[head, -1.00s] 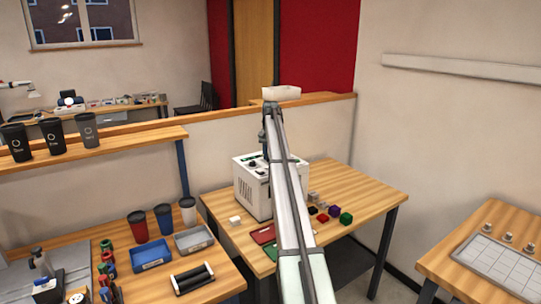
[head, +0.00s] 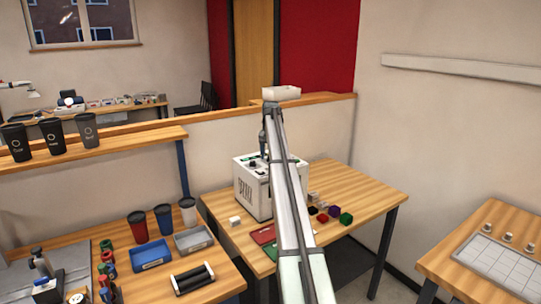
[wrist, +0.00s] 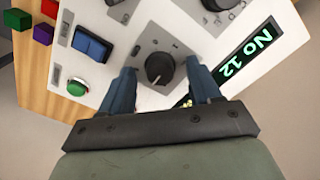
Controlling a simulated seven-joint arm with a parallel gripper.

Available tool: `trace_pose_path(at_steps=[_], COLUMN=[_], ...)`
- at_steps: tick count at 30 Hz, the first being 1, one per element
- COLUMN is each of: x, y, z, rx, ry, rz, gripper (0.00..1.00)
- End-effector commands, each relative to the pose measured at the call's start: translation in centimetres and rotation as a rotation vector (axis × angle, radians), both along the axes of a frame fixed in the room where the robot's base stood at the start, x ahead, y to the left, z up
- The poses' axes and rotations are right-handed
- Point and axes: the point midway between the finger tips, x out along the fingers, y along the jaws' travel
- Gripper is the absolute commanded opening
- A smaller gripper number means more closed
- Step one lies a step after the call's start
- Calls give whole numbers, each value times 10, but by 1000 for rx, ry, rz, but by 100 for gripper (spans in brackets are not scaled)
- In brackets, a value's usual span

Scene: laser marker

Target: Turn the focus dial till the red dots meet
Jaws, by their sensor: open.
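The laser marker is a white box (head: 251,191) at the back left of the middle table in the head view, partly hidden behind my arm. In the wrist view its panel carries a black dial (wrist: 160,68) with a pale pointer line. My gripper (wrist: 161,70) is open, with one blue-grey finger on each side of this dial. I cannot tell whether the fingers touch it. The dial's label is too small to read. A second dark knob (wrist: 215,4) is cut off at the top edge. I see no red dots.
The panel also has a blue rocker switch (wrist: 92,46), a green button (wrist: 77,87) and a display reading "No 12" (wrist: 246,55). Small coloured blocks (head: 334,211) lie right of the machine. A red plate (head: 263,234) lies in front of it.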

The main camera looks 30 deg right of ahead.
Motion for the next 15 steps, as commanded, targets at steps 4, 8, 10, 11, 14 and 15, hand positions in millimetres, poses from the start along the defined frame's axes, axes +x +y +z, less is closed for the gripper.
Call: trace_pose_path(at_steps=[4, 8, 10, 11, 14, 15], x=[0, 1, 1, 1, 1, 2], y=[0, 0, -1, -1, -1, -1], z=[6, 21, 33, 39, 59, 67], rx=[0, -1, -1, -1, -1, -1], ry=[0, -1, -2, -2, -1, -2], rz=[0, 0, 0, 0, 0, 0], gripper=[63, 63, 63, 63, 63, 63])
